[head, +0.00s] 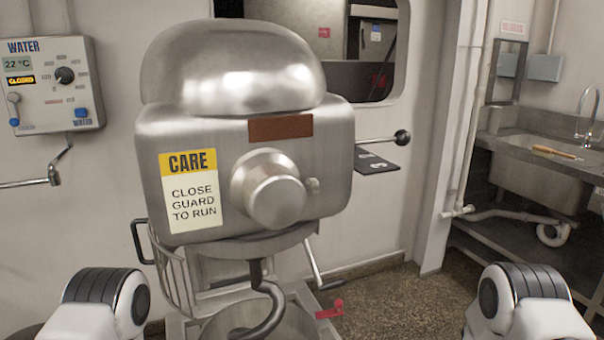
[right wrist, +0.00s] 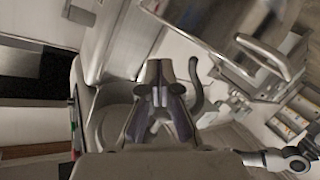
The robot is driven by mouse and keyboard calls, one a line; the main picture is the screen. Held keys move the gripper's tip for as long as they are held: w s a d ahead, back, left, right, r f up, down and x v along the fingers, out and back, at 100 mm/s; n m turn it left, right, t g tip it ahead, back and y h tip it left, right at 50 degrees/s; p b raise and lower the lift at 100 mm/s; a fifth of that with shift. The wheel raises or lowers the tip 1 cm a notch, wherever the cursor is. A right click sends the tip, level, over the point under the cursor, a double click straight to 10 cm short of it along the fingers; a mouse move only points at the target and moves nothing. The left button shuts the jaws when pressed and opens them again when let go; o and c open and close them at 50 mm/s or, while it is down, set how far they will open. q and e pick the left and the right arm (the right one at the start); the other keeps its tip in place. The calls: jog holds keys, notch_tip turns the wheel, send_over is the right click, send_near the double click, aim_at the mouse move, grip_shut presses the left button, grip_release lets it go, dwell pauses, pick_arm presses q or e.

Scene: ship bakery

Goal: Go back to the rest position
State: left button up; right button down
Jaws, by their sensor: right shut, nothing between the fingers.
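My right gripper (right wrist: 159,75) shows in the middle of the right wrist view, its two dark fingers shut with nothing between them. It is not in the head view, where only a white and black part of my right arm shows at the bottom right. A matching part of my left arm shows at the bottom left of the head view. My left gripper is in neither view. The large steel mixer (head: 240,190) stands directly ahead in the head view, between the two arms. Its hook (head: 267,308) hangs over a bowl that is cut off by the lower edge.
A water panel (head: 52,88) is on the left wall, with a pipe spout (head: 53,173) below it. A black-knobbed lever (head: 402,138) sticks out right of the mixer. A sink (head: 540,178) stands at the right. Floor (head: 400,305) is clear between mixer and right arm.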

pick_arm(q)
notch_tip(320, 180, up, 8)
jog(key=p, duration=0.4)
pick_arm(e)
jog(key=s+d+f+m+g+h, duration=0.1)
jog(key=s+d+m+g+h, duration=0.2)
jog(key=s, duration=0.9)
jog(key=s+d+f+m+g+h, duration=0.1)
jog(key=s+d+m+g+h, duration=0.3)
jog(key=s+m, duration=0.4)
jog(key=s+d+f+m+g+h, duration=0.2)
jog(key=s+d+m+g+h, duration=0.1)
jog(key=s, duration=1.3)
jog(key=shift+s+d+m+h, duration=0.2)
jog(key=shift+d+m+h, duration=0.15)
jog(key=shift+m+h, duration=0.65)
pick_arm(q)
jog(key=shift+p, duration=0.3)
